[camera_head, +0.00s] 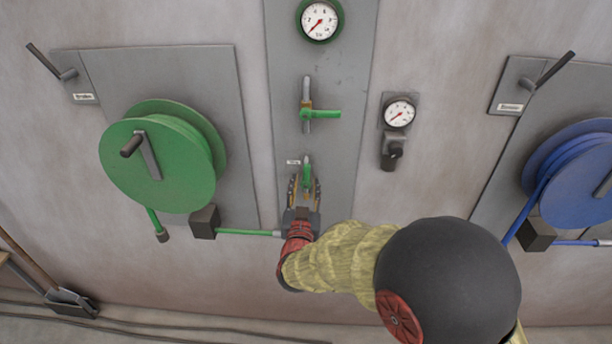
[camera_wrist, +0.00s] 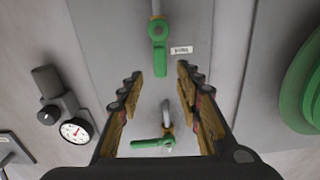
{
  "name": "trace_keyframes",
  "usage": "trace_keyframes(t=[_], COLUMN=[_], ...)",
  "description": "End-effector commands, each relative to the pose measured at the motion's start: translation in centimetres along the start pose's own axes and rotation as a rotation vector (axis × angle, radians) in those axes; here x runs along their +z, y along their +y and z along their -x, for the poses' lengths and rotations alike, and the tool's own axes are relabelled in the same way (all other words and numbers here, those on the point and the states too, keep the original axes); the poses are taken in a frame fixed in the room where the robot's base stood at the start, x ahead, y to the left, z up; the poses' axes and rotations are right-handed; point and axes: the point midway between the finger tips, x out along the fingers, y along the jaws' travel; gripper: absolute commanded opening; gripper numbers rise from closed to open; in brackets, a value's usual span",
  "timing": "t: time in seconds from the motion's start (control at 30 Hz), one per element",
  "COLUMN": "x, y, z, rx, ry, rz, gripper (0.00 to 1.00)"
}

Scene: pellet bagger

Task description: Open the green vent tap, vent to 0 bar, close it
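The lower green tap (camera_head: 307,174) is on the grey centre panel (camera_head: 345,150), beside a small label too small to read surely. Its handle is upright, pointing up in the head view; it also shows in the wrist view (camera_wrist: 159,52). My gripper (camera_head: 305,188) is open, with its fingers to either side of this handle; contact is not visible. A second green tap (camera_head: 322,113) above has its handle sideways across the pipe; it also shows in the wrist view (camera_wrist: 152,143). The green-rimmed gauge (camera_head: 320,21) at the top has its red needle at lower left; its numbers are unreadable.
A smaller gauge (camera_head: 399,112) with a black knob (camera_head: 391,155) is right of the panel. A green hose reel (camera_head: 160,160) is at left and a blue reel (camera_head: 575,175) at right. A green hose (camera_head: 248,232) ends near my gripper.

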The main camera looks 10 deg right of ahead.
Motion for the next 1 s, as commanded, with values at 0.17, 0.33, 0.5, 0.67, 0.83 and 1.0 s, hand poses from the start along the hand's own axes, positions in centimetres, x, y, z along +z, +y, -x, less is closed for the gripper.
trace_keyframes(t=[0.17,0.33,0.5,0.67,0.83,1.0], x=[0.1,0.0,0.1,0.1,0.1,0.1], y=[0.1,0.0,0.0,0.0,0.0,0.0], z=[-2.9,-4.6,-5.2,-5.2,-5.2,-5.2], rx=[0.002,0.0,0.0,-0.001,-0.001,-0.001], ry=[-0.001,-0.001,-0.002,-0.002,-0.002,-0.002], rz=[-0.001,-0.001,-0.001,-0.001,-0.001,-0.001], gripper=[0.35,0.35,0.35,0.35,0.27,0.18])
